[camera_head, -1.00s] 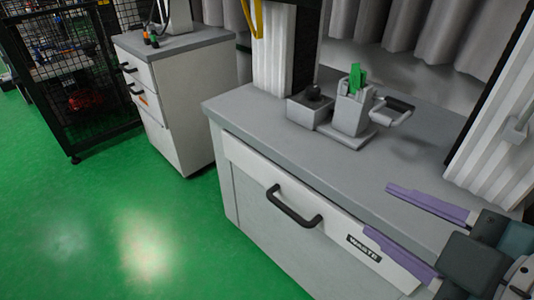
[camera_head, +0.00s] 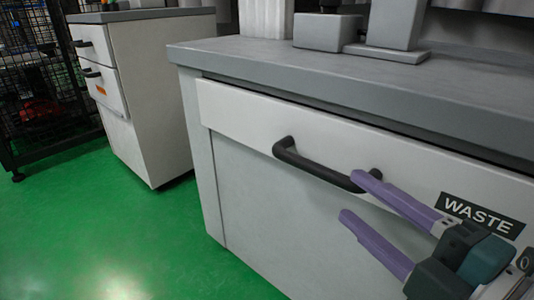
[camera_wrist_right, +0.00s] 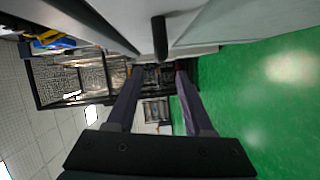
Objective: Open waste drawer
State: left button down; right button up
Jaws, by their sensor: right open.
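The waste drawer (camera_head: 235,108) is a white front under a grey worktop, with a black "WASTE" label (camera_head: 481,215) at its right. It looks shut. Its dark bar handle (camera_head: 315,170) sticks out from the middle of the front. My right gripper (camera_head: 355,195) is open, its two purple fingers pointing left at the handle's right end; the upper finger overlaps that end in the picture. In the right wrist view the handle (camera_wrist_right: 160,40) shows beyond the open fingers (camera_wrist_right: 158,72), lined up with the gap between them. Contact cannot be told. My left gripper is out of view.
A grey device (camera_head: 395,30) stands on the worktop (camera_head: 260,58). A second white drawer cabinet (camera_head: 150,90) and a black mesh cage (camera_head: 40,100) stand at the left. The green floor (camera_head: 110,230) in front is clear.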

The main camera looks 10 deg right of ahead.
aim_at(326, 177)
jog(key=b+x, duration=0.4)
jog(key=x, duration=0.4)
jog(key=shift+w+f, duration=0.15)
jog(key=shift+w+a+b, duration=0.15)
jog(key=shift+w+b, duration=0.15)
jog(key=shift+w, duration=0.15)
grip_shut()
dwell(0.8)
